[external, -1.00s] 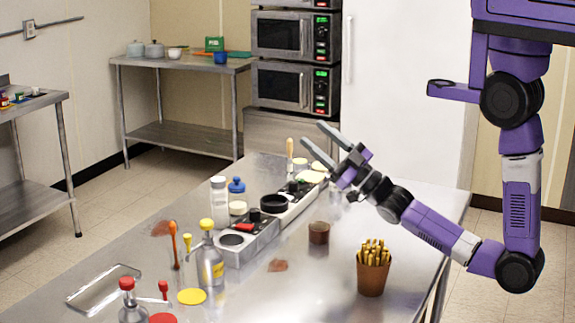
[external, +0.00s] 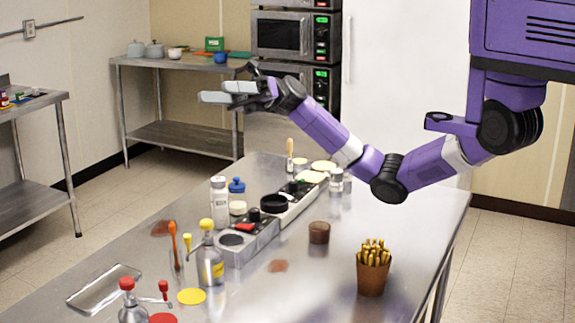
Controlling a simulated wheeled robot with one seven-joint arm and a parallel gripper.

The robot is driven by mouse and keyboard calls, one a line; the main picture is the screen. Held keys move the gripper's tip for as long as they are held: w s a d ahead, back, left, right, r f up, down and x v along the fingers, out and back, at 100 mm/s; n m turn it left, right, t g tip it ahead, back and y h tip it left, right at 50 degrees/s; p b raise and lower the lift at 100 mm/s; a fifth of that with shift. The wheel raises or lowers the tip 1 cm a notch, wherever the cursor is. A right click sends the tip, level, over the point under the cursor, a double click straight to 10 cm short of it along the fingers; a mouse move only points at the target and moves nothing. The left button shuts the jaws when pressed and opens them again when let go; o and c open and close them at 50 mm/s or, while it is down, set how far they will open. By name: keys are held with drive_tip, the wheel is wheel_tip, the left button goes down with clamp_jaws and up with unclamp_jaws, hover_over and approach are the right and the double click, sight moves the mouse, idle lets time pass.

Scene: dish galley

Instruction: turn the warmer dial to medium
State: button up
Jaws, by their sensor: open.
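The metal warmer-like unit (external: 240,250) sits mid-table, with a dark round plate (external: 232,240) on top. A red piece (external: 243,228) and a small black knob (external: 254,214) show at its back edge. I cannot tell which part is the dial or what setting it is at.
A black bowl (external: 274,203), a white shaker bottle (external: 219,202) and a blue-capped container (external: 237,186) crowd around the unit. A yellow-capped bottle (external: 210,262) stands in front. A brown cup (external: 319,232) and a pot of fries (external: 373,272) stand right, with bare tabletop between.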

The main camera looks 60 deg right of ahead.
drive_tip(key=a+f+n+g+h+b, duration=0.25)
drive_tip(key=a+f+n+h, duration=0.25)
drive_tip(key=f, duration=0.4)
drive_tip(key=n+h+b, duration=0.4)
drive_tip(key=n+h, duration=0.4)
drive_tip(key=h, duration=0.8)
hover_over(254, 209)
drive_tip(key=shift+g, duration=0.25)
drive_tip(key=f, duration=1.8)
drive_tip(key=shift+a, duration=0.3)
drive_tip(key=shift+d+f, duration=0.2)
drive_tip(key=shift+f, duration=0.1)
drive_tip(key=shift+s+f, duration=0.1)
drive_tip(key=shift+f, duration=3.45)
clamp_jaws()
